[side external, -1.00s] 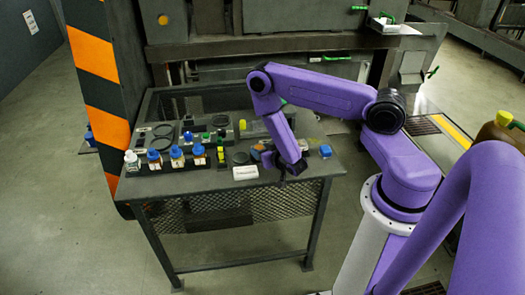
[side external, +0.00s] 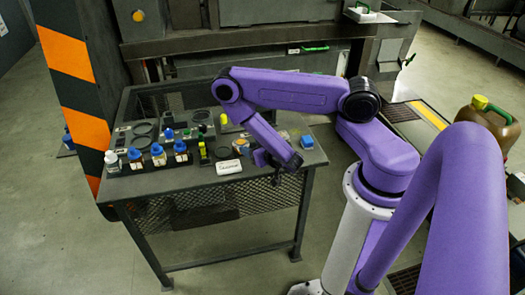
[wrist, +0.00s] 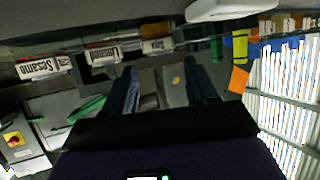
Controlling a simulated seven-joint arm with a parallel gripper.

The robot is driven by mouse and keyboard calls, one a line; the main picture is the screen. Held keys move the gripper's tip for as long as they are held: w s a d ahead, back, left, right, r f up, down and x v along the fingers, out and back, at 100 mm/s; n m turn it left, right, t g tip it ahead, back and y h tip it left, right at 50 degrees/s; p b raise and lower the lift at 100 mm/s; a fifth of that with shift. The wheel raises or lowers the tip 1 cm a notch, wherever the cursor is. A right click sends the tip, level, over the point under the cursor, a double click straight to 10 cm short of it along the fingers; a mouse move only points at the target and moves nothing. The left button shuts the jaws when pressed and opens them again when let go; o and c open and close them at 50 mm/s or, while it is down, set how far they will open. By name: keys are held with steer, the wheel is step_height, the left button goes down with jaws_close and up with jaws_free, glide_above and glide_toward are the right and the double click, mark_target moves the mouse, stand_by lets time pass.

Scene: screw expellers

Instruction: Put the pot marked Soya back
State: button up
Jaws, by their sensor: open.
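My gripper (side external: 279,176) hangs over the front right of the dark table (side external: 236,192), to the right of a white block (side external: 229,167). In the wrist view the two fingers of my gripper (wrist: 158,68) stand apart with nothing seen held between them. Several small pots with blue tops, including one pot (side external: 158,154), stand in a row at the table's left front. Their labels are too small to read there, so I cannot tell which is Soya. The wrist view shows a label reading Sesame (wrist: 42,67) and blurred labels beside it, one (wrist: 157,45) perhaps reading Soya.
A white-capped bottle (side external: 111,160) stands at the row's left end. A blue item (side external: 307,142) sits at the table's right edge. Yellow and green items stand near the middle. Large machinery rises behind the table. A brown jug (side external: 487,124) is at far right.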

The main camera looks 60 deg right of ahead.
steer(key=shift+v, duration=2.95)
steer(key=a+g+y, duration=0.4)
steer(key=a+g, duration=0.1)
steer(key=a, duration=0.7)
steer(key=s+a+r+n+g+y, duration=0.35)
steer(key=s+a+r+n, duration=0.2)
steer(key=a, duration=0.35)
steer(key=s+r+n+g, duration=0.4)
steer(key=s+r+n, duration=0.2)
steer(key=s+r, duration=0.3)
steer(key=s+d+r+n+h, duration=0.2)
steer(key=s+d+r+n, duration=0.1)
steer(key=d+r+n, duration=0.2)
step_height(320, 180, up, 2)
steer(key=shift+s+d+r, duration=0.15)
steer(key=shift+s+d, duration=0.25)
steer(key=shift+d, duration=0.7)
steer(key=shift+n, duration=0.25)
